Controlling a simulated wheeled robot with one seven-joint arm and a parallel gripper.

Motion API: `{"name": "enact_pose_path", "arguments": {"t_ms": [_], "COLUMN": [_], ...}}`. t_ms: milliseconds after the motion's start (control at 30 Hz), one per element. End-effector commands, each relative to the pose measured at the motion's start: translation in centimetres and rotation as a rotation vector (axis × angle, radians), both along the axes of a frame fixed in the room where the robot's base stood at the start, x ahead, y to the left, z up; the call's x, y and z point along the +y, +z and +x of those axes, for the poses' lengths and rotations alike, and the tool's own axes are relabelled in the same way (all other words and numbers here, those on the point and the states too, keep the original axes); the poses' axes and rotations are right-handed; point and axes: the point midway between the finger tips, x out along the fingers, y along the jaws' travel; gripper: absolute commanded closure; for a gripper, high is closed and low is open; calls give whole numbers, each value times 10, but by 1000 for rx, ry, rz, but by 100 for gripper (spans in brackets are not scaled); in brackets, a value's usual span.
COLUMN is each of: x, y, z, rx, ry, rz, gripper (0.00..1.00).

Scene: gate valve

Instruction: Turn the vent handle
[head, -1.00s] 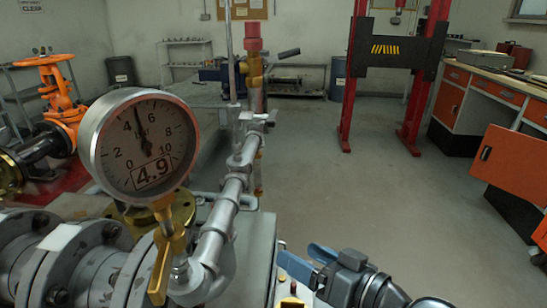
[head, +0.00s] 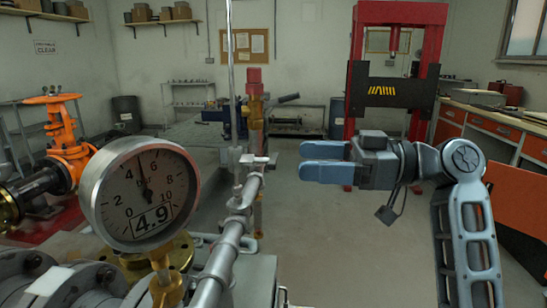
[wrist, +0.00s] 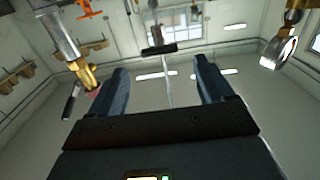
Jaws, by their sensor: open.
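A small T-bar handle (head: 259,160), which I take to be the vent handle, sits on the grey pipe right of the gauge. My gripper (head: 303,161) is right of it in the head view, pointing left at about its height, with a gap between. In the wrist view the dark T-bar (wrist: 160,50) shows just beyond and between the fingertips (wrist: 162,67). The fingers are apart and nothing is held. The pressure gauge (head: 143,192) reads 4.9.
A brass valve with a red cap (head: 254,76) and a dark side lever (head: 288,98) stands behind the T-bar. A thin upright rod (head: 230,60) rises beside it. An orange handwheel valve (head: 62,130) is at left. The floor (head: 310,215) right of the pipe is clear.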

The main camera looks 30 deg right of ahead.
Motion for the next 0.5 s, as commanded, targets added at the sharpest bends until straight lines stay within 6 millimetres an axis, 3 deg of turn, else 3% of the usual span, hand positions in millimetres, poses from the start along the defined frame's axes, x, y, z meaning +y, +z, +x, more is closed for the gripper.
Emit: {"name": "enact_pose_path", "arguments": {"t_ms": [300,500], "x": [40,54], "y": [1,0], "z": [28,39], "rx": [2,1], "ry": [2,-1], "rz": [1,2], "gripper": [19,19]}}
